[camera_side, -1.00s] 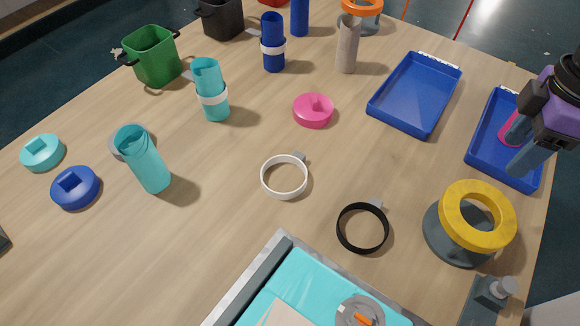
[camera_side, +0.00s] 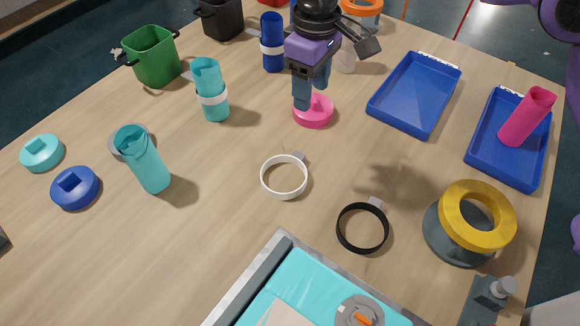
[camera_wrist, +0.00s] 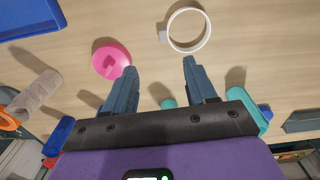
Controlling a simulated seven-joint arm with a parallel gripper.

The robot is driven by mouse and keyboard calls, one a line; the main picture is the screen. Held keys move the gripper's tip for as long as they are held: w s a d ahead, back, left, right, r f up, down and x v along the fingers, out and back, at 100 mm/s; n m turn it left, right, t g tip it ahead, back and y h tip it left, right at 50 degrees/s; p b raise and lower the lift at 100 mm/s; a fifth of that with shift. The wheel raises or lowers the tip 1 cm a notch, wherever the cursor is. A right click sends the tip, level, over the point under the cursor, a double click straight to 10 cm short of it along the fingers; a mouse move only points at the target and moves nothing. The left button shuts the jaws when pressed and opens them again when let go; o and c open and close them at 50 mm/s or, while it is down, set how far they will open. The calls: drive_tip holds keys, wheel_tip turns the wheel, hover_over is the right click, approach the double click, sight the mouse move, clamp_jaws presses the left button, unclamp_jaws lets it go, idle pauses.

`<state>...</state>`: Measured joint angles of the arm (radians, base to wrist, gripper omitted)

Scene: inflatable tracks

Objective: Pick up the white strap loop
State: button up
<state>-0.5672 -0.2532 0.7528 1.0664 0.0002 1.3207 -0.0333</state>
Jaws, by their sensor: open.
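The white strap loop (camera_side: 284,177) lies on the wooden table in the middle of the side view, a round band with a small grey buckle at its upper right. In the wrist view the white strap loop (camera_wrist: 189,29) is at the top, beyond the fingertips, with nothing between the fingers. My gripper (camera_side: 311,102) is open and empty, up and behind the loop, above the area of the pink ring. In the wrist view my gripper (camera_wrist: 160,64) shows its two fingers well apart.
The table around the white loop is clear.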

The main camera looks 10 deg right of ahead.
drive_tip(key=w+a+f, duration=0.1)
drive_tip(key=a, duration=0.1)
hover_over(298, 156)
drive_tip(key=f, duration=1.2)
drive_tip(key=shift+w+f, duration=0.15)
drive_tip(key=shift+w, duration=0.15)
drive_tip(key=shift+s+f, duration=0.15)
drive_tip(key=shift+f, duration=1.2)
drive_tip(key=shift+s+f, duration=0.1)
drive_tip(key=shift+f, duration=1.25)
clamp_jaws()
